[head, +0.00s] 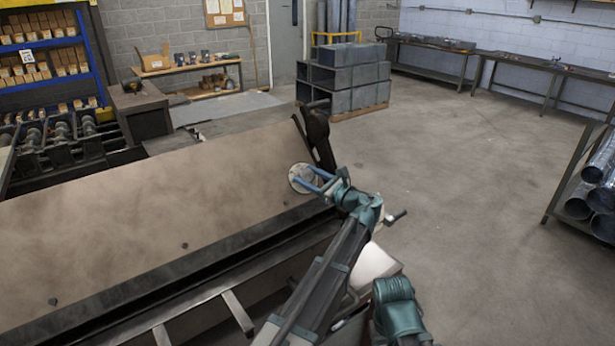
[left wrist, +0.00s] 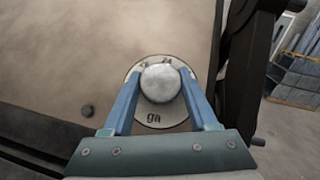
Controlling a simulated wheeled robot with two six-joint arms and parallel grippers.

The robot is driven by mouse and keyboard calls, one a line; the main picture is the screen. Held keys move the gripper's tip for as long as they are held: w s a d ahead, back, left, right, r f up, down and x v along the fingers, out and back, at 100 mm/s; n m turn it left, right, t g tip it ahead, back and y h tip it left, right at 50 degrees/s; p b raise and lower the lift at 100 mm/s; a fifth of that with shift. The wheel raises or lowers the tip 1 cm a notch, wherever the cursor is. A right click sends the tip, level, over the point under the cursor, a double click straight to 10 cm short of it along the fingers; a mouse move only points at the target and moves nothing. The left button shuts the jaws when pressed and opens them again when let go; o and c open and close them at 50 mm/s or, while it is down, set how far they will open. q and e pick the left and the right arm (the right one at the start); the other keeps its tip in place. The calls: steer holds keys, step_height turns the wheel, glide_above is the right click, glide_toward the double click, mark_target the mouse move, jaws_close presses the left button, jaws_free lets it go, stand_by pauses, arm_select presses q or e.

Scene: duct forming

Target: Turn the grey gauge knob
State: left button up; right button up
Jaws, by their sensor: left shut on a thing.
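The grey gauge knob (left wrist: 161,83) is a round, pale grey knob on a round light dial plate (left wrist: 152,119) with the letters "ga" and small marks. The dial plate (head: 301,172) sits at the right end of the large brown sheet-like machine surface in the head view. My left gripper (head: 311,180) reaches it there, its blue fingers partly hiding the knob. In the left wrist view the two fingers (left wrist: 161,88) lie on either side of the knob, shut on it. My right gripper does not show.
The brown machine surface (head: 150,200) has small dark bolts and a dark front edge. A dark lever-like arm (head: 318,130) stands just beyond the dial. Stacked grey ducts (head: 345,78) stand behind, with open floor (head: 470,160) to the right. A rack with metal tubes (head: 590,195) is at far right.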

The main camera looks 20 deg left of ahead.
arm_select(q)
steer(key=shift+w+d+r+n+g+y, duration=0.1)
steer(key=shift+n+g+y, duration=0.05)
steer(key=shift+n+g, duration=0.4)
steer(key=shift+w+r+n+g+y, duration=0.15)
steer(key=shift+n+g, duration=0.2)
steer(key=shift+n, duration=0.3)
steer(key=shift+s+f+n+g, duration=0.1)
steer(key=shift+f+n+g, duration=0.05)
steer(key=shift+n+g, duration=0.15)
steer(key=o, duration=1.4)
steer(key=shift+c, duration=0.2)
steer(key=shift+s+f, duration=0.1)
